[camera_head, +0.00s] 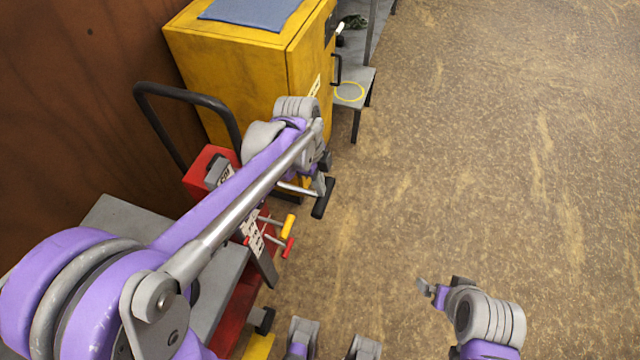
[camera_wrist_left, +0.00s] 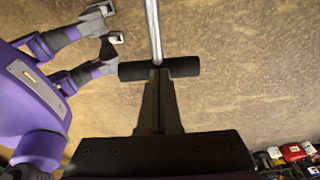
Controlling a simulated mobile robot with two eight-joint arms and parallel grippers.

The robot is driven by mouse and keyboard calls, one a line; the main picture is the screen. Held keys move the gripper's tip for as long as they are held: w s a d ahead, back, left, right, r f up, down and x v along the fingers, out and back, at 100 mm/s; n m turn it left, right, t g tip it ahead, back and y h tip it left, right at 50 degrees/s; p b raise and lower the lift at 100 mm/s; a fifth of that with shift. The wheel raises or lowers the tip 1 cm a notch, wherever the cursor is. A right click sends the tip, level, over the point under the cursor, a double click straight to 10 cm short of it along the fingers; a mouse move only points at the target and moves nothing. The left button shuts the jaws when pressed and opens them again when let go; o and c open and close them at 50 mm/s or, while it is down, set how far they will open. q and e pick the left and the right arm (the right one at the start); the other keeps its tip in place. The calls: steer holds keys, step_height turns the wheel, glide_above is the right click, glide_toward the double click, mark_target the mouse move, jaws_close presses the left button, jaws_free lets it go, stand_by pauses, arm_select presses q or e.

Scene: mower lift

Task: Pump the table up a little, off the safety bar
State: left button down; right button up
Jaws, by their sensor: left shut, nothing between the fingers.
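The lift table has a grey top (camera_head: 222,298) and a red base (camera_head: 238,312), partly hidden behind my left arm. A metal pump rod with a black crossbar grip (camera_head: 324,198) sticks out from its side; the rod (camera_wrist_left: 153,28) and crossbar (camera_wrist_left: 190,67) also show in the left wrist view. My left gripper (camera_head: 321,183) is shut and empty, its fingertips (camera_wrist_left: 158,74) at the middle of the crossbar; whether they touch it I cannot tell. A yellow-ended lever (camera_head: 287,226) and a red-ended lever (camera_head: 287,248) stand beside it. I cannot make out the safety bar. My right gripper (camera_head: 430,289) is over bare floor.
A yellow cabinet (camera_head: 235,75) with a blue mat (camera_head: 250,12) stands behind the lift. A black push handle (camera_head: 182,92) and a red box (camera_head: 200,175) are at the lift's far end. A brown wall (camera_head: 60,100) bounds the left. Floor on the right is clear.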

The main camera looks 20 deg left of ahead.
arm_select(q)
steer(key=shift+d+f+b, duration=0.1)
steer(key=shift+f+b, duration=0.2)
steer(key=shift+f, duration=0.3)
step_height(320, 180, down, 13)
steer(key=a+y+b, duration=0.1)
steer(key=y+b, duration=0.3)
steer(key=b, duration=0.4)
steer(key=shift+s+a+f, duration=0.15)
steer(key=shift+s+a, duration=0.05)
steer(key=shift+s, duration=0.05)
steer(key=d+r+p, duration=0.1)
steer(key=r, duration=0.4)
steer(key=d+r+p, duration=0.1)
steer(key=r+p, duration=0.1)
steer(key=r, duration=0.2)
steer(key=d+r+p, duration=0.1)
steer(key=r+p, duration=0.1)
steer(key=r, duration=0.3)
steer(key=shift+w+d+r, duration=0.15)
steer(key=shift+d+r, duration=0.05)
steer(key=shift+r, duration=0.15)
